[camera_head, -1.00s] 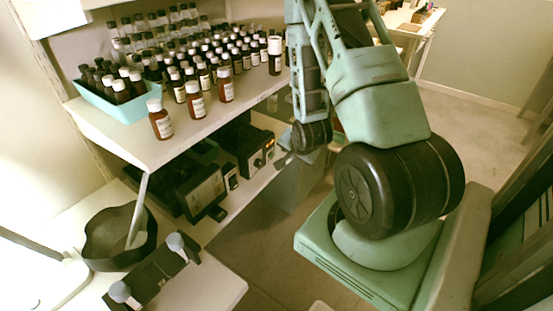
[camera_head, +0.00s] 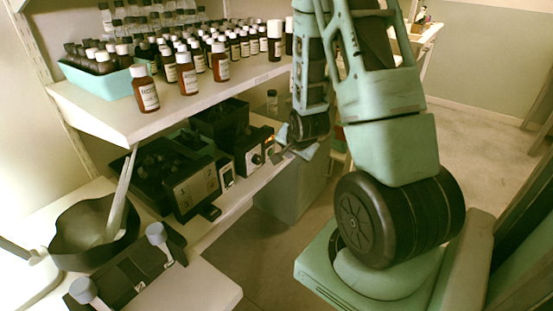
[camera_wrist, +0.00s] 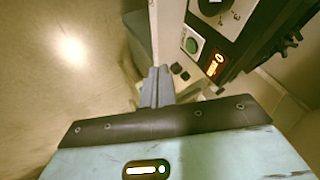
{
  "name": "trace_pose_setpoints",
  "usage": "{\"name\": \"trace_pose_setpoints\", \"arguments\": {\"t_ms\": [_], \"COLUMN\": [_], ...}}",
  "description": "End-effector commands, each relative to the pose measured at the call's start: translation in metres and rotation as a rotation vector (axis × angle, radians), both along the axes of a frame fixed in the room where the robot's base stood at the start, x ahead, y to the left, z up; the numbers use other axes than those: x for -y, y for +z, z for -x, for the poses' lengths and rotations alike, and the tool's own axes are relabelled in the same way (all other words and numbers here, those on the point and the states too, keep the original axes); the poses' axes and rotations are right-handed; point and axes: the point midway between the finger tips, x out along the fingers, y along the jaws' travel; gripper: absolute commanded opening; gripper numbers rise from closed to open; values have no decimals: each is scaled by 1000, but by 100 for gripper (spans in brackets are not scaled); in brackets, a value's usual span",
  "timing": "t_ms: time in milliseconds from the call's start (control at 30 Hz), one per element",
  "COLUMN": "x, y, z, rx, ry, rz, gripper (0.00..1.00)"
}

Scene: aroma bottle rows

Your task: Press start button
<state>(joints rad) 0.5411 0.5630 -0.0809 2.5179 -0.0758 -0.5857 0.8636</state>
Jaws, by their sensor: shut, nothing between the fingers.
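The black device with a pale control panel (camera_head: 254,158) stands on the lower shelf in the head view, left of my gripper (camera_head: 279,157). In the wrist view its panel (camera_wrist: 202,27) carries a round green button (camera_wrist: 191,45), a dial (camera_wrist: 212,5) and an orange-lit switch (camera_wrist: 214,66). My gripper (camera_wrist: 158,78) is shut and empty. In the wrist view its fingertips show below and left of the green button, with a gap in the picture; I cannot tell the depth between them. Button labels are too small to read.
Brown bottles (camera_head: 220,63) stand in rows on the upper shelf (camera_head: 115,123) above the devices. A second black device with a screen (camera_head: 195,190) is to the left. Open floor (camera_head: 255,245) lies below the shelf.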

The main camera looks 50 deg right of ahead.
Motion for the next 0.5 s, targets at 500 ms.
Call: {"name": "trace_pose_setpoints", "arguments": {"t_ms": [500], "x": [10], "y": [-30], "z": [-54], "rx": [0], "ry": [3], "rz": [1], "gripper": [0]}}
